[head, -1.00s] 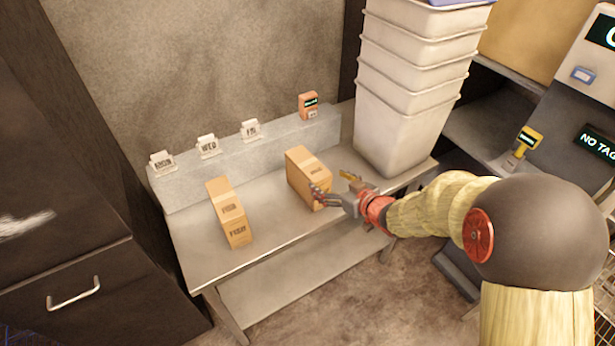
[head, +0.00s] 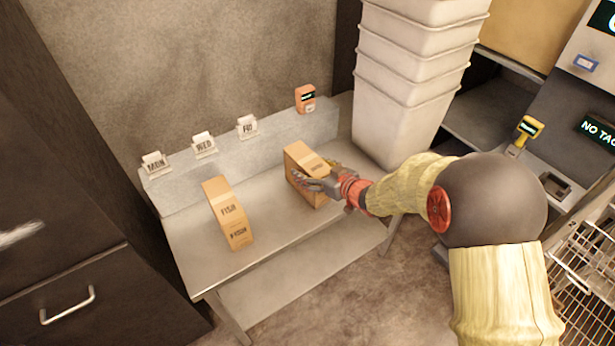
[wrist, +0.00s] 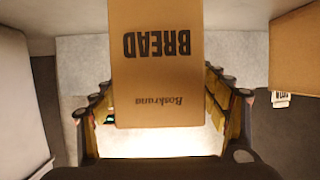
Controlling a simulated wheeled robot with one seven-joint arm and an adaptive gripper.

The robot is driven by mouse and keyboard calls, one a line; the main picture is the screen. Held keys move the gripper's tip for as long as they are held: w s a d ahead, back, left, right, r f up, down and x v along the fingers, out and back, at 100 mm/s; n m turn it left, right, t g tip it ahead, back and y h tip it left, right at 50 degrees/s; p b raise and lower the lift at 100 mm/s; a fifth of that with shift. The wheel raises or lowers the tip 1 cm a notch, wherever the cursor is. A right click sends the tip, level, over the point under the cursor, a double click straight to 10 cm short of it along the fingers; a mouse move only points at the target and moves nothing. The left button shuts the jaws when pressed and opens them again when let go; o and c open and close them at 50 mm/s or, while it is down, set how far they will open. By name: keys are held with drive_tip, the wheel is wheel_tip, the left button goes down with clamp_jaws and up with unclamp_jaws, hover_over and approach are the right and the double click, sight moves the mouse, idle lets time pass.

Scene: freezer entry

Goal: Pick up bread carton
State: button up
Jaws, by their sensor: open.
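The bread carton (head: 304,160) is a tan box standing upright on the steel bench, right of the fish carton. In the wrist view its face with the upside-down word BREAD (wrist: 156,65) fills the upper middle. My gripper (head: 316,184) is open at the carton's near side. In the wrist view its fingers (wrist: 165,105) show to the left and right of the carton's lower end. I cannot tell whether they touch it. Part of the carton is hidden behind the gripper in the head view.
A tan fish carton (head: 228,213) stands on the steel bench (head: 196,262) to the left. Day cards, including the WED card (head: 204,145), and an orange device (head: 306,99) sit on the back ledge. Stacked white bins (head: 408,95) stand close right of the bread carton.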

drive_tip(key=x, duration=0.2)
drive_tip(key=shift+w+a+f, duration=0.15)
drive_tip(key=shift+w+f, duration=0.05)
drive_tip(key=c, duration=0.3)
drive_tip(key=c, duration=1.5)
drive_tip(key=shift+r, duration=0.15)
drive_tip(key=shift+c, duration=0.5)
drive_tip(key=shift+r, duration=0.1)
